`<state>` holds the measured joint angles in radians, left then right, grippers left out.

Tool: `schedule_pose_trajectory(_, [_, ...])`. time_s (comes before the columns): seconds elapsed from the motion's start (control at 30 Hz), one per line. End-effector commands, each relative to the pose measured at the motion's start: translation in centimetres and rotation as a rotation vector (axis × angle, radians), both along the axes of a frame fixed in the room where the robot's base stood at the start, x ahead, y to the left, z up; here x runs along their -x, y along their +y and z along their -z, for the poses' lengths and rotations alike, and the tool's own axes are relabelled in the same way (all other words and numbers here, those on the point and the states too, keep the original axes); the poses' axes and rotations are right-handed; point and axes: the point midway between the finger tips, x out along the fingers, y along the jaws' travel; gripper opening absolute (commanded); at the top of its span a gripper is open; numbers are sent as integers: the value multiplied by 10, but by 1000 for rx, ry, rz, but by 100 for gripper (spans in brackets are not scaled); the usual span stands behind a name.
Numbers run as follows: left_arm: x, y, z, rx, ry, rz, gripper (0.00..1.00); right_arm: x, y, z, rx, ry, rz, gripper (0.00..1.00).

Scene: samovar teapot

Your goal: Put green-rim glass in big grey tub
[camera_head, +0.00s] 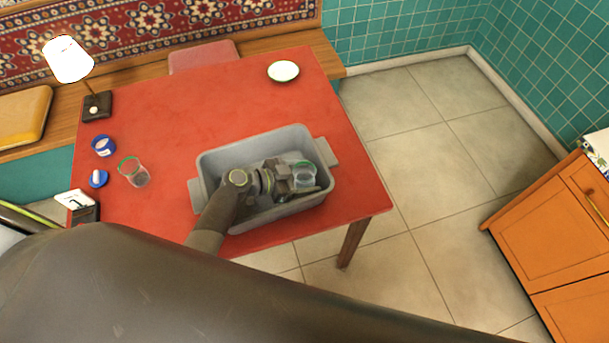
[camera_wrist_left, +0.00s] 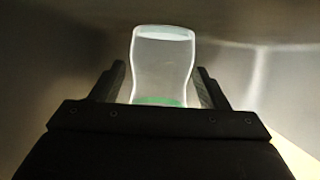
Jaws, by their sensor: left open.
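The big grey tub (camera_head: 222,160) stands on the red table. A green-rim glass (camera_head: 304,174) is inside the tub at its right end. My left gripper (camera_head: 297,177) reaches down into the tub at this glass. In the left wrist view the glass (camera_wrist_left: 162,65) stands between the two fingers (camera_wrist_left: 160,88), with a gap on each side, and its green rim is nearest the palm. The gripper is open. Another green-rim glass (camera_head: 134,173) stands on the table left of the tub. My right gripper is not in view.
A blue-and-white jar (camera_head: 104,145), a blue lid (camera_head: 98,178) and a small dark box (camera_head: 82,205) are on the table's left side. A white plate (camera_head: 283,71) lies at the back.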

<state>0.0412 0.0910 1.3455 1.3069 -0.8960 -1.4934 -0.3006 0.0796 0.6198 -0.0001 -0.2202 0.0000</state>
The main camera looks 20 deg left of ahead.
Motion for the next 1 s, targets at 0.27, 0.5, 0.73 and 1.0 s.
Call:
schedule_pose_trajectory(0.27, [12,15,-8,-4,-1,0,69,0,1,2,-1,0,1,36])
schedule_pose_trajectory(0.5, [32,40,-21,-4,-2,2,69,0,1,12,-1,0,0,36])
schedule_pose_trajectory(0.73, [42,53,-30,-1,0,0,69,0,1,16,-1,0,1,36])
schedule_pose_trajectory(1.0, [43,55,-32,0,0,0,69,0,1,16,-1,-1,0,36])
